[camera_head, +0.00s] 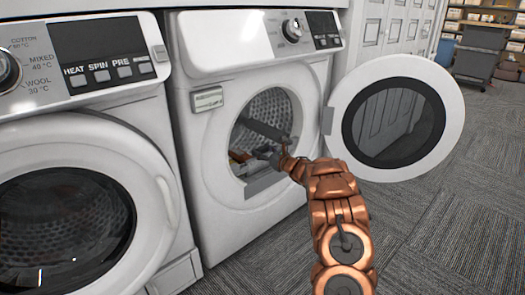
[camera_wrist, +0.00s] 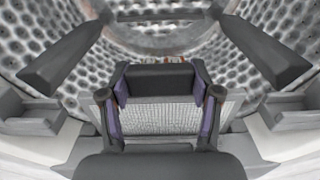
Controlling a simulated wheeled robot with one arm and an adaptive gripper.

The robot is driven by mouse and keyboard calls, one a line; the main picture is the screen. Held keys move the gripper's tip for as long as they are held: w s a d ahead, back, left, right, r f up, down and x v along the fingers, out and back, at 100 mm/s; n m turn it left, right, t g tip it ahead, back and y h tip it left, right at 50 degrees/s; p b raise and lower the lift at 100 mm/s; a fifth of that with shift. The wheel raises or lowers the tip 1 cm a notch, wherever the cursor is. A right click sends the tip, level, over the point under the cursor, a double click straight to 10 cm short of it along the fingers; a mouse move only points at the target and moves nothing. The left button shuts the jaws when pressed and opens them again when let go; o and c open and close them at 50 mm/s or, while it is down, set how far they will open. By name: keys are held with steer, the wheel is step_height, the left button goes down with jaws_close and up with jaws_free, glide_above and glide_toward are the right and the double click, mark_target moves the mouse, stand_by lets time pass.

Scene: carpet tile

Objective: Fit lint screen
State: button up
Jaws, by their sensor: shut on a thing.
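The lint screen (camera_wrist: 165,121) is a pale mesh panel with a dark grip bar (camera_wrist: 158,82), in the middle of the wrist view. My gripper (camera_wrist: 158,95) is shut on it, with purple-padded fingers on both sides. A grey slot housing (camera_wrist: 35,120) shows at the lower left and lower right of the screen, at the door opening's lower edge. The housing also shows in the head view (camera_head: 265,183). In the head view my gripper (camera_head: 262,155) is inside the right machine's opening. The screen is hard to make out there, and its seating in the slot cannot be told.
The right machine's round door (camera_head: 453,115) stands open to the right of my arm. The perforated drum (camera_wrist: 160,35) has dark paddles (camera_wrist: 60,55) at the left and right. Another machine (camera_head: 85,140) with its door closed stands at the left. Carpet is clear at the right.

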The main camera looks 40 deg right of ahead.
mark_target(263, 165)
steer(key=shift+f, duration=3.4)
steer(key=o, duration=1.6)
steer(key=s, duration=1.2)
steer(key=shift+a, duration=0.15)
